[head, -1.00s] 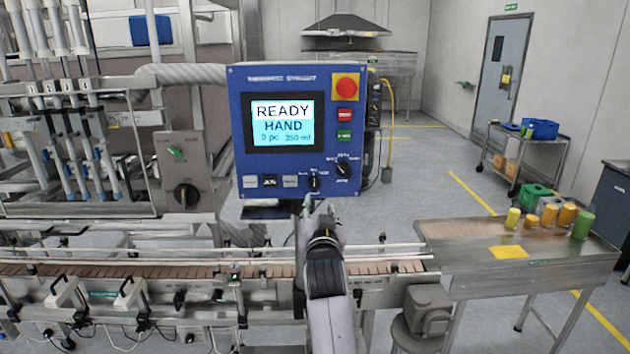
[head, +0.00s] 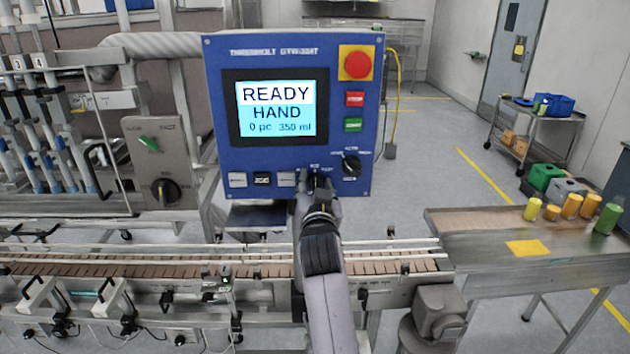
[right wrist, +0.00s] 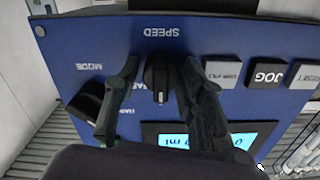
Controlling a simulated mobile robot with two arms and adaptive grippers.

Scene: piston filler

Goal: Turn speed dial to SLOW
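The speed dial (right wrist: 160,75) is a black knob under the upside-down word SPEED in the right wrist view. Its white mark points down in that view, toward the screen; in the head view, MED is lettered above the dial. My right gripper (right wrist: 161,68) is open, with one finger on each side of the dial and small gaps visible. In the head view, my right gripper (head: 313,190) is at the lower edge of the blue control panel (head: 225,165) and covers much of the dial. The SLOW lettering cannot be made out. My left gripper is out of view.
The mode dial (right wrist: 88,100) sits close beside one finger. Push buttons, including JOG (right wrist: 268,73), lie on the other side. The screen (head: 275,108) reads READY HAND. A red emergency button (head: 355,63) is at the panel's top right. A conveyor (head: 190,265) runs below.

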